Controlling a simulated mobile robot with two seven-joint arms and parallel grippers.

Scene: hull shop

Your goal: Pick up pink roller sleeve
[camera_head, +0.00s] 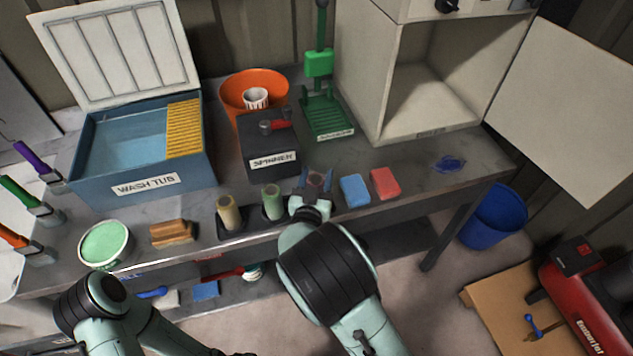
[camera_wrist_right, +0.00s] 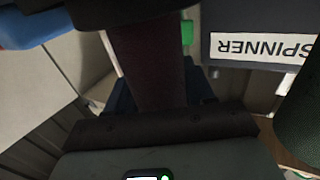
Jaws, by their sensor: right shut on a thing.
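The pink roller sleeve (camera_head: 317,179) shows as a dull brownish-pink piece between the fingers of my right gripper (camera_head: 314,182) at the bench's front edge. In the right wrist view the sleeve (camera_wrist_right: 150,65) is dark maroon in the shade and runs between the fingers. My right gripper is shut on it. The wrist hides its lower end, so I cannot tell whether it touches the bench. My left arm shows at the lower left, but its gripper is not in view.
A green sleeve (camera_head: 271,201) and a yellow sleeve (camera_head: 229,212) stand to the left. Blue (camera_head: 355,190) and red (camera_head: 385,183) blocks lie to the right. The spinner box (camera_head: 268,150) stands behind. The bench's right end is mostly clear.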

